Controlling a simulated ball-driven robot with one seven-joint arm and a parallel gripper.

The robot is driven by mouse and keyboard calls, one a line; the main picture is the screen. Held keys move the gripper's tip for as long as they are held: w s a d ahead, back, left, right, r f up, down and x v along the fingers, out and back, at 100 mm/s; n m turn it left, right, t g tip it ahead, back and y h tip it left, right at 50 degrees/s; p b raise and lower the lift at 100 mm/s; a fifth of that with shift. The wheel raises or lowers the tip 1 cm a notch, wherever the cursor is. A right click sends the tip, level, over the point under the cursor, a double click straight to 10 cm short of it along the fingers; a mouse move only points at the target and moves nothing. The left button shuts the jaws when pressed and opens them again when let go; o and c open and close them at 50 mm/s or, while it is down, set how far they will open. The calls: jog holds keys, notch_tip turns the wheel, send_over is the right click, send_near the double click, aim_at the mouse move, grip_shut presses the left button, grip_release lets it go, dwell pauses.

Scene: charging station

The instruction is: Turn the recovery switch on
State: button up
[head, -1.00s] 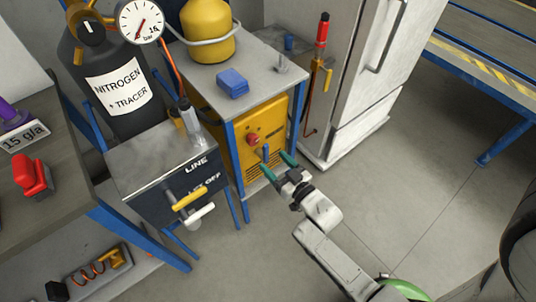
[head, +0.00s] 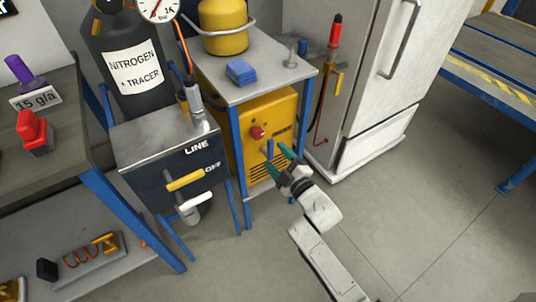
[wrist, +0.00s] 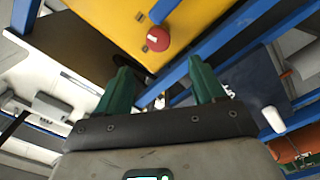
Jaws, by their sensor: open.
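The yellow machine (head: 285,112) stands under the grey-topped cart, with a round red knob (head: 257,132) and a small dark label, too small to read, on its front. A short blue upright piece (head: 270,149) shows at the panel beside the knob; I cannot tell whether it is the recovery switch. My gripper (head: 273,157) is open and empty in front of the machine's lower front, its green fingers pointing at the panel. In the wrist view the red knob (wrist: 157,39) lies ahead of the fingers (wrist: 158,70), apart from them, on the yellow panel (wrist: 110,22).
Blue cart legs (head: 237,165) frame the machine. A white cabinet (head: 370,90) stands right. The grey floor (head: 420,210) front right is clear.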

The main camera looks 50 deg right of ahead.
aim_at(259, 135)
jog(key=shift+n, duration=0.4)
jog(key=x, duration=1)
jog(key=shift+w+d, duration=0.1)
jog(key=shift+w, duration=0.25)
